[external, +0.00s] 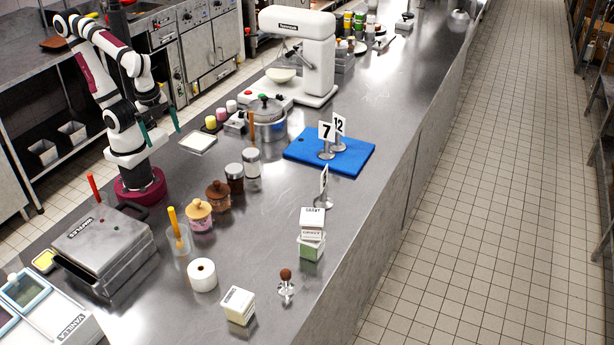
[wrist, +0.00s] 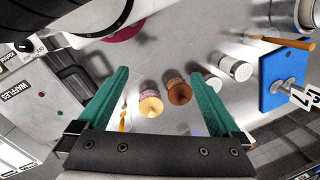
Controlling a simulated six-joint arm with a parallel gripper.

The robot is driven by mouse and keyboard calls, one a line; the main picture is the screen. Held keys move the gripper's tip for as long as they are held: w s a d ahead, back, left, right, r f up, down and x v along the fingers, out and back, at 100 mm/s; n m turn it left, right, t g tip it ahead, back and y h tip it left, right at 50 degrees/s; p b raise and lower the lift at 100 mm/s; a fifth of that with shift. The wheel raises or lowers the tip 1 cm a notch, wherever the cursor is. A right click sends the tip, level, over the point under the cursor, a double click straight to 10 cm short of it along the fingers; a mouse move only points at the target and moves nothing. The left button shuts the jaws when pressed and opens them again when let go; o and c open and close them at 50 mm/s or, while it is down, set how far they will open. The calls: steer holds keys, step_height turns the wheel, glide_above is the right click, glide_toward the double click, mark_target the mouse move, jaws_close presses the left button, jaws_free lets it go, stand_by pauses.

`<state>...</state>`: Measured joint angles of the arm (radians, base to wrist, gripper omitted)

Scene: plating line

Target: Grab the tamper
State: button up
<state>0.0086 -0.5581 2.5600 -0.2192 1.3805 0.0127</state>
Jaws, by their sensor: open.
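The tamper (external: 286,285) has a round brown knob and a shiny metal body. It stands upright near the front right edge of the steel counter in the external view. I cannot make it out in the wrist view. My gripper (external: 163,137) has two teal fingers, spread wide with nothing between them. It hangs over the back left of the counter, above its surface and far from the tamper. In the wrist view my gripper (wrist: 158,73) points toward the counter, with jars showing between and beyond the fingers.
A white box (external: 238,305) and stacked boxes (external: 311,238) flank the tamper. A waffle iron (external: 103,245) sits left, a blue board (external: 350,158) farther back.

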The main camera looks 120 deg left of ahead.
steer(key=shift+c, duration=0.3)
steer(key=c, duration=0.6)
steer(key=n+t+h, duration=0.2)
steer(key=n+t, duration=0.4)
steer(key=t, duration=0.6)
glide_above(296, 294)
steer(key=s, duration=0.5)
steer(key=f, duration=1.9)
steer(key=shift+d, duration=0.3)
steer(key=x, duration=0.5)
steer(key=shift+w+a+f, duration=0.15)
steer(key=shift+w+a, duration=0.15)
steer(key=shift+w, duration=0.05)
